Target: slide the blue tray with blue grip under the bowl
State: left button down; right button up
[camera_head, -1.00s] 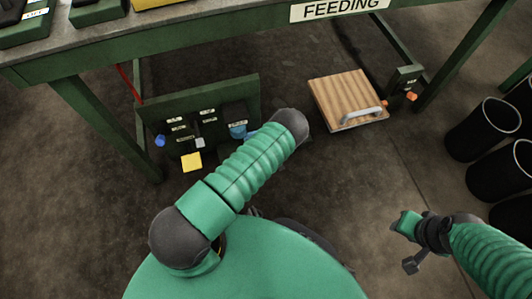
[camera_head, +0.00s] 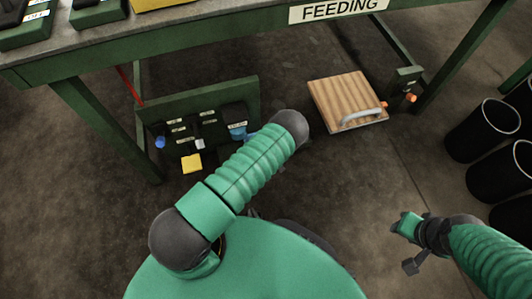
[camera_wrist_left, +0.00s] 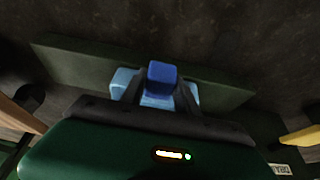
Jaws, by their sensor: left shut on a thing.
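The dark blue grip (camera_wrist_left: 161,76) stands up in the middle of the left wrist view. The light blue tray (camera_wrist_left: 122,83) shows on both sides of it and below. My left gripper (camera_wrist_left: 161,92) is shut on the grip, its dark fingers on either side. In the head view the light blue tray (camera_head: 238,131) sits at the right end of the dark green rack, and my forearm hides the left gripper. I cannot make out the bowl. My right gripper (camera_head: 405,243) hangs at the lower right, away from the rack; its jaws are unclear.
The rack (camera_head: 158,127) stands under the green table (camera_head: 230,36). It also holds a yellow tray (camera_head: 192,163) and a blue knob (camera_head: 160,142). A wooden board with a handle (camera_head: 345,95) lies to the right. Black bins (camera_head: 480,132) stand at far right.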

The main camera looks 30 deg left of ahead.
pick_arm(q)
jog(key=shift+a, duration=0.15)
dwell(0.6)
jog(key=shift+s+a+r+p, duration=0.1)
jog(key=shift+s+a+p, duration=0.15)
jog(key=shift+s+p, duration=0.1)
jog(key=s+a+p, duration=0.3)
jog(key=s+a, duration=0.3)
jog(key=s, duration=0.1)
jog(key=shift+p, duration=0.4)
jog(key=c, duration=0.9)
grip_release()
